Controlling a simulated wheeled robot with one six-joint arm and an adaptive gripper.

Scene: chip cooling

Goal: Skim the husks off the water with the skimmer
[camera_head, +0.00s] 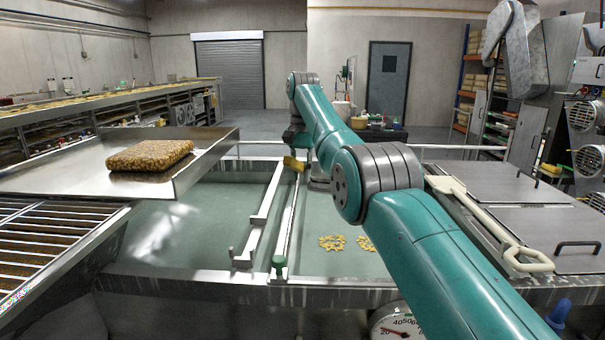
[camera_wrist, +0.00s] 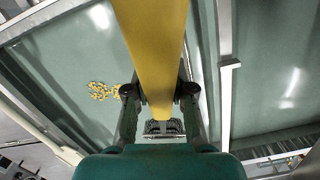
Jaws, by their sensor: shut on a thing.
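My gripper (camera_wrist: 158,92) is shut on a broad yellow bar, the skimmer's handle (camera_wrist: 155,45), which runs up the middle of the wrist view. In the head view the yellow end (camera_head: 293,164) shows at the far side of the water tank (camera_head: 345,278), beside my arm's end; the jaws are mostly hidden there. The skimmer's working end cannot be made out clearly. Yellow husks (camera_head: 332,242) float in a patch near the tank's front, with a second patch partly behind my arm. Husks (camera_wrist: 103,90) also show left of my gripper in the wrist view.
White rails, one with a green knob (camera_head: 279,262), cross the tank left of the husks. A brown block (camera_head: 149,156) lies on a metal tray (camera_head: 75,180) at left. A white paddle (camera_head: 490,220) lies on metal lids at right. A dial (camera_head: 397,325) stands in front.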

